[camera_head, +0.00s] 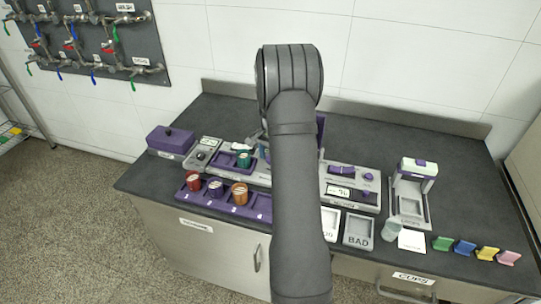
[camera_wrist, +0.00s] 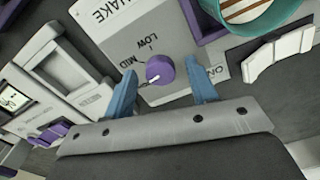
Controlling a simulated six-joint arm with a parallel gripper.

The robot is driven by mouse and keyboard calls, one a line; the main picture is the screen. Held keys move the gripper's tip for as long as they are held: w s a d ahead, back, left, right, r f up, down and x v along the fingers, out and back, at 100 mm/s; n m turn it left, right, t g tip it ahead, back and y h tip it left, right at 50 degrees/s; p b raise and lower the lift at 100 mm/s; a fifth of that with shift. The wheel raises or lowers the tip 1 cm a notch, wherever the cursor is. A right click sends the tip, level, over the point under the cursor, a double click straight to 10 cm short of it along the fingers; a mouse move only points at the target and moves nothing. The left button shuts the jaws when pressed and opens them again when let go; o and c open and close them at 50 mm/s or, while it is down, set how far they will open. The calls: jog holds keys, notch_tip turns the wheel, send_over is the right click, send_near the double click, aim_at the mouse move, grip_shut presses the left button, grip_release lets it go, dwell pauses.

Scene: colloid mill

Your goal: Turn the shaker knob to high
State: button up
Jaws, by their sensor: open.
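The shaker knob (camera_wrist: 160,70) is purple and round, on a light grey panel (camera_wrist: 105,38) marked SHAKE in the wrist view. LOW and MID are printed around it. A pale mark shows at the knob's lower-left edge; no HIGH label can be read. My gripper (camera_wrist: 161,72) is open, with one blue finger on each side of the knob. Gaps show between fingers and knob, so it is not gripped. In the head view my arm hides the knob and my gripper's fingertips.
A device with a display (camera_wrist: 14,98) is at the left. In the head view, a purple rack (camera_head: 222,205) holds several cups, and a BAD tray (camera_head: 359,229) is right of my arm.

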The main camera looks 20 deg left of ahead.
jog(key=c, duration=1)
jog(key=shift+o, duration=0.2)
jog(key=shift+n, duration=2.2)
jog(key=o, duration=1)
jog(key=shift+c, duration=0.2)
notch_tip(320, 180, up, 17)
jog(key=shift+r, duration=0.2)
notch_tip(320, 180, down, 17)
jog(key=shift+f, duration=0.2)
